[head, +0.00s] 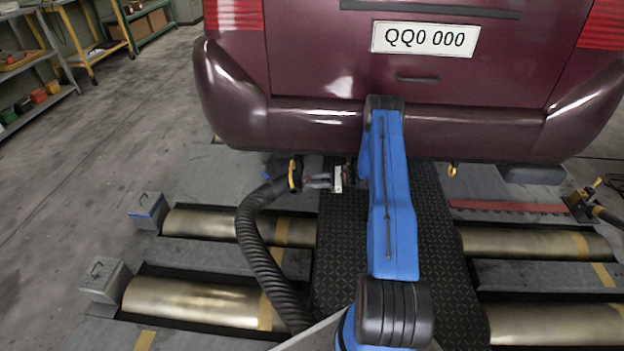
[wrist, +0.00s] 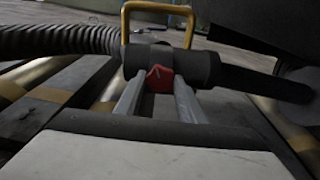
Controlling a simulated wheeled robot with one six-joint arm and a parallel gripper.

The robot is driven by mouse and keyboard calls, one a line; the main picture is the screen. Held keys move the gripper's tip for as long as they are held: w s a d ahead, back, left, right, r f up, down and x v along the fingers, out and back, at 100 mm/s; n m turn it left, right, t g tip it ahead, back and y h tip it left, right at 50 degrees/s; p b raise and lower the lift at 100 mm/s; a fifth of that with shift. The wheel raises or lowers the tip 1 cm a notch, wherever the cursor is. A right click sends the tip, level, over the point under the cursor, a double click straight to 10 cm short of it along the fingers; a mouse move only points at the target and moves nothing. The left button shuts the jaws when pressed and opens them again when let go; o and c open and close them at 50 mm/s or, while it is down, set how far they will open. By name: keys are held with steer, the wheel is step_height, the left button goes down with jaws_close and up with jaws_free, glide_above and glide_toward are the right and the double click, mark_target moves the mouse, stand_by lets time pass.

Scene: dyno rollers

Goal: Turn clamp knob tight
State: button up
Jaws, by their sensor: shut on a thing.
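The clamp knob is a small red knob (wrist: 159,77) on the black hose nozzle (wrist: 203,66), centred in the wrist view. My gripper's two grey fingers (wrist: 159,86) are shut on it, one at each side. In the head view my gripper (head: 310,181) reaches left from the blue arm to the nozzle, below the bumper. The knob is barely visible there. A yellow handle (wrist: 126,28) arches over the nozzle. A ribbed black hose (head: 252,240) runs from the nozzle toward the front. A dark tube (wrist: 262,82) extends right from the nozzle in the wrist view.
The maroon vehicle (head: 330,136) stands close above and behind my arm. Metal rollers (head: 200,300) lie in the floor on both sides of a black tread plate (head: 335,262). Grey boxes (head: 105,280) stand at the left. Open floor lies farther left, before shelves.

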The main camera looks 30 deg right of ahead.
steer(key=shift+w+r+m, duration=0.1)
steer(key=shift+r+m, duration=0.05)
steer(key=shift+m, duration=0.55)
steer(key=o, duration=1)
steer(key=shift+o, duration=0.2)
steer(key=shift+d, duration=0.1)
steer(key=v, duration=1.7)
steer(key=shift+d, duration=0.15)
